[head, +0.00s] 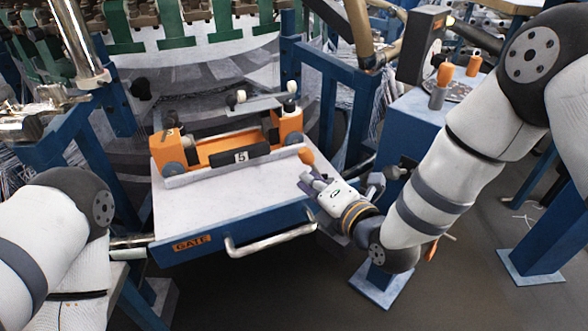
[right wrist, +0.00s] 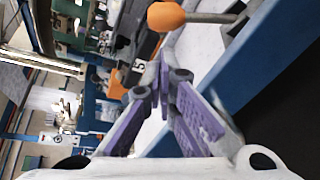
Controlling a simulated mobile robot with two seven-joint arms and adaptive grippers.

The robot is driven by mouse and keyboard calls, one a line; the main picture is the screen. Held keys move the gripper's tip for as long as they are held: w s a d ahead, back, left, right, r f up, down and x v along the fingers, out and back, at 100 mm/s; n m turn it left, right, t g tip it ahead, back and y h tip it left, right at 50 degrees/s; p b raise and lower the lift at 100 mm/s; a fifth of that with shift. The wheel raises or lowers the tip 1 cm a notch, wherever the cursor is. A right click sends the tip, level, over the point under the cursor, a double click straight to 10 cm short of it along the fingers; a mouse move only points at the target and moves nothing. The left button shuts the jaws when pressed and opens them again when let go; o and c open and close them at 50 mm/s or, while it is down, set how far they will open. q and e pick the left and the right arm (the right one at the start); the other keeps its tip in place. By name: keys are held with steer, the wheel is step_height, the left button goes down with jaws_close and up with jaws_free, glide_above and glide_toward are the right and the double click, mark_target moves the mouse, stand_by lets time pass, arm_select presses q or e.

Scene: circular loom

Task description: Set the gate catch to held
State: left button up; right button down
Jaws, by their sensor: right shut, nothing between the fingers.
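The gate (head: 185,216) is a white-topped tray with a blue front, a "GATE" label and a metal bar handle (head: 270,238). An orange ball knob (head: 306,156) sits at its right side, near the orange carriage; it seems to be the catch's knob. In the right wrist view the knob (right wrist: 166,17) is on the end of a metal rod (right wrist: 212,18). My right gripper (head: 306,180) is shut and empty, just below the knob in the head view. Its purple fingers (right wrist: 160,82) meet short of the knob, with a visible gap. My left gripper is out of view.
A blue pedestal (head: 410,125) with orange-topped knobs stands to the right. Blue frame posts (head: 335,75) rise behind. Open floor (head: 285,295) lies in front of the gate.

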mark_target(313, 165)
steer(key=x, duration=0.3)
steer(key=b+x, duration=0.1)
steer(key=x, duration=0.2)
steer(key=shift+d+f, duration=0.1)
steer(key=shift+f, duration=0.15)
steer(key=shift+w+a, duration=0.2)
steer(key=shift+w, duration=0.2)
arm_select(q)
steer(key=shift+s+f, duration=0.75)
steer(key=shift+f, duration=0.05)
arm_select(e)
steer(key=shift+r, duration=0.1)
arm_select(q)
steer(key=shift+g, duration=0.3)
